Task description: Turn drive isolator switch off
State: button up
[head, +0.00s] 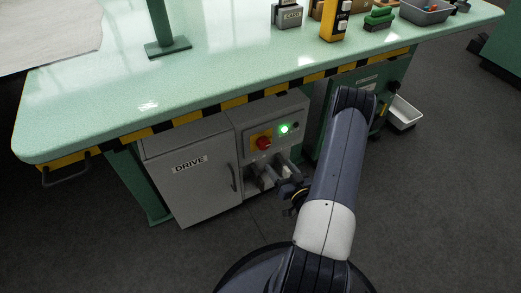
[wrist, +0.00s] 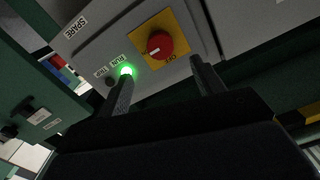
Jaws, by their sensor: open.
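The drive isolator switch is a red round knob (head: 263,143) on a yellow plate (head: 254,134), on the front of a grey panel under the bench. In the wrist view the red knob (wrist: 160,45) shows a white mark pointing left, and an OFF label is on the plate below right of it. A green lamp (head: 284,129) is lit beside the switch; the lamp (wrist: 126,70) shows by the RUN and TRIP labels. My gripper (wrist: 161,69) is open, its fingers spread either side below the knob in the picture; no contact is seen.
A grey cabinet door marked DRIVE (head: 188,166) is left of the panel. A white bin (head: 405,114) is at right.

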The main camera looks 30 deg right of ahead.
aim_at(265, 147)
jog(key=w, duration=0.5)
jog(key=w+b, duration=0.1)
jog(key=w, duration=0.4)
jog(key=shift+w+a+f+b, duration=0.1)
jog(key=shift+w+a+b, duration=0.1)
jog(key=shift+w+b, duration=0.15)
jog(key=c, duration=1)
